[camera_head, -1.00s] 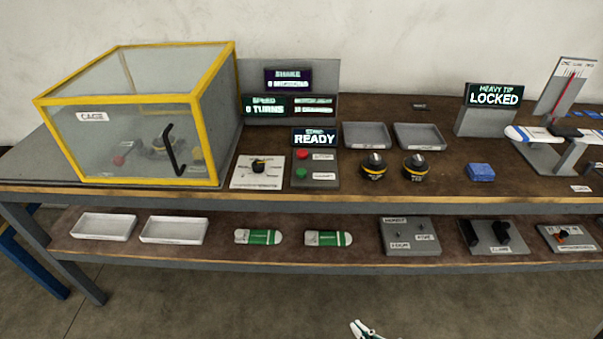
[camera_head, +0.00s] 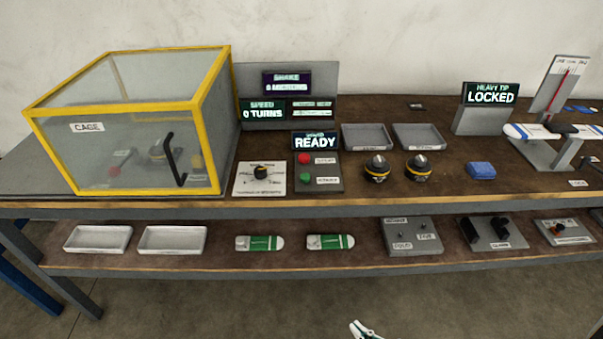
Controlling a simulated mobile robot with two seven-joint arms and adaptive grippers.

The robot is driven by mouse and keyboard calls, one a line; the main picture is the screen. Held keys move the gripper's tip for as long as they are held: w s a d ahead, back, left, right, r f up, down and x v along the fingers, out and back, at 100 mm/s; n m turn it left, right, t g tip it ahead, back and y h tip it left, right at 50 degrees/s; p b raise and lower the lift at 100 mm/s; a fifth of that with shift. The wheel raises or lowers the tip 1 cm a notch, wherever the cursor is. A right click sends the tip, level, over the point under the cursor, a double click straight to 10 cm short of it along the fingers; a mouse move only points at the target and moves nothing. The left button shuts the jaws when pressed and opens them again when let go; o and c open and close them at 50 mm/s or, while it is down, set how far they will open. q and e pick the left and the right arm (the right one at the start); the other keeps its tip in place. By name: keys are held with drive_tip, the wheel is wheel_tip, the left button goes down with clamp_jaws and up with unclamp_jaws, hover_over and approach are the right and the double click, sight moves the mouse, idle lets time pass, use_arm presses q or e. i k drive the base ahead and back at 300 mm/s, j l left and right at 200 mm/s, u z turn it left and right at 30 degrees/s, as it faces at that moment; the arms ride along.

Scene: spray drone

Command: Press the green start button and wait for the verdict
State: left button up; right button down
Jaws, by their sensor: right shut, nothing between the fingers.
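The green start button (camera_head: 305,182) sits on a grey panel (camera_head: 328,172), below a red button (camera_head: 304,159). A small display (camera_head: 315,141) behind the panel reads READY. Dark displays further back show a shake readout (camera_head: 287,82) and SPEED 0 TURNS (camera_head: 263,112). My right gripper (camera_head: 361,327) shows only at the bottom edge, low in front of the bench and well away from the button. It is shut and empty. My left gripper is not in view.
A yellow-framed clear cage (camera_head: 210,150) stands left of the panel. A dial plate (camera_head: 260,189) lies between them. Two black-and-yellow knob-like parts (camera_head: 377,168) stand to the right, before grey trays (camera_head: 366,130). A lower shelf holds white trays (camera_head: 172,240) and green-and-white packs (camera_head: 260,242).

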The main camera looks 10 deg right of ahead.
sight(304, 178)
drive_tip(key=i+j+z, duration=0.15)
drive_tip(key=j, duration=0.25)
drive_tip(key=i+j+z, duration=0.15)
drive_tip(key=j, duration=0.25)
drive_tip(key=j+z, duration=0.15)
drive_tip(key=j, duration=0.25)
